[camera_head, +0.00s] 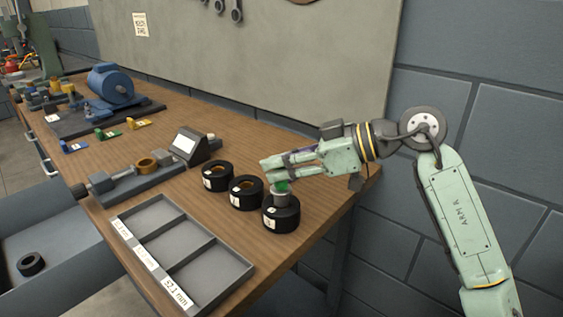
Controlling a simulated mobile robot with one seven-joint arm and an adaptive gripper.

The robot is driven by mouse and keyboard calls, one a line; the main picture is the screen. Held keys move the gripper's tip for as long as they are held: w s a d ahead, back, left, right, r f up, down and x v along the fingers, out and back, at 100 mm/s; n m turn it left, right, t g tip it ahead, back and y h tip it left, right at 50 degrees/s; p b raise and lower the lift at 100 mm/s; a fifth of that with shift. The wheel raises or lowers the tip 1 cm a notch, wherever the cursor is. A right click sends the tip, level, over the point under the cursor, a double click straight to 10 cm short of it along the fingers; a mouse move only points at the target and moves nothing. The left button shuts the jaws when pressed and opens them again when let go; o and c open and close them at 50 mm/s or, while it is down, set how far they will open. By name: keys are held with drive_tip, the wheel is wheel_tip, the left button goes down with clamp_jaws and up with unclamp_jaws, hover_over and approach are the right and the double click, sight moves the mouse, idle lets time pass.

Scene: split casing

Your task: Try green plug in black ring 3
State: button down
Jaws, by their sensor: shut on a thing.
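My gripper (268,170) reaches in from the right, shut on the green plug (282,187). The plug has a green top and a grey metal body, which stands upright at the mouth of the nearest black ring (281,218). Its lower end is hidden, so I cannot tell how deep it sits.
A grey tray (205,293) with three compartments lies at the front. A measuring fixture (135,185) holds a brass ring (147,164) beside a small display (187,143). Blue, green and yellow gauges (105,134) and a blue motor (111,84) are farther back. A bin (60,235) stands below left.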

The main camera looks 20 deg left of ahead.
drive_tip(key=shift+f+b, duration=0.3)
drive_tip(key=shift+f, duration=0.15)
idle(0.7)
drive_tip(key=shift+r, duration=0.2)
drive_tip(key=shift+r+p, duration=0.85)
drive_tip(key=shift+r, duration=0.1)
drive_tip(key=shift+r+p, duration=1.6)
drive_tip(key=shift+r, duration=0.4)
drive_tip(key=shift+s+f, duration=0.1)
